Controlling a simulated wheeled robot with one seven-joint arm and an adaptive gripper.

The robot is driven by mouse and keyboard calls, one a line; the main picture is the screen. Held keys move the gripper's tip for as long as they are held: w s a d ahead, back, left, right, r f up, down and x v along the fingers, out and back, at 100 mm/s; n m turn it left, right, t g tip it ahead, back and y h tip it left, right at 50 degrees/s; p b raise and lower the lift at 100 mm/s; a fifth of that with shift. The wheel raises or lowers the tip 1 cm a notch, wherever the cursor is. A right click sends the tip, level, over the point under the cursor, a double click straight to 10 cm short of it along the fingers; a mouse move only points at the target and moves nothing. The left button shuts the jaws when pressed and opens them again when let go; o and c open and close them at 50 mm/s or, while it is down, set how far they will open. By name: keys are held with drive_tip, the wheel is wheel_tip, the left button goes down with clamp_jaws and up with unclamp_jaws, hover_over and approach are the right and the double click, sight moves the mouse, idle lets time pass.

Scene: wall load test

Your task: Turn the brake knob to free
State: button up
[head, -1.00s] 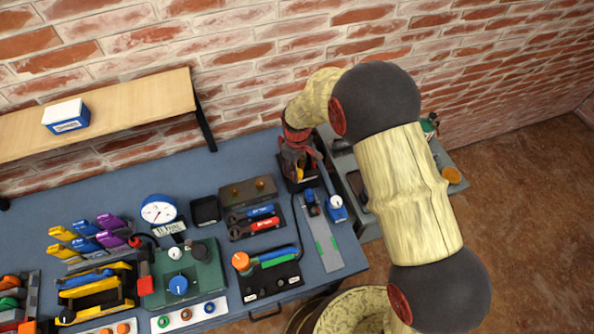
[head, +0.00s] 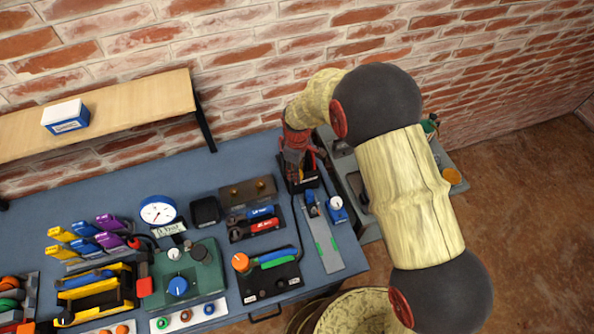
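I cannot tell from this view which knob is the brake knob, as the labels are too small to read. A blue knob (head: 178,286) with a white mark sits on a dark green box (head: 208,272). An orange knob (head: 240,262) sits on a black panel (head: 285,279) beside a green and blue handle. A small blue block (head: 337,209) with a white round top stands at the bench's right end. My gripper (head: 296,174) is far from the blue and orange knobs, over a black holder (head: 310,181) at the back right. Its fingers are small and blurred, and their opening is unclear.
The blue bench (head: 60,197) is crowded: a dial gauge (head: 158,210), a tool tray (head: 255,224), a yellow and black rack (head: 95,287) and a grey strip (head: 324,243).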

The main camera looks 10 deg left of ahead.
drive_tip(key=o, duration=0.5)
wheel_tip(320, 180, up, 12)
idle(0.6)
drive_tip(key=shift+m, duration=0.3)
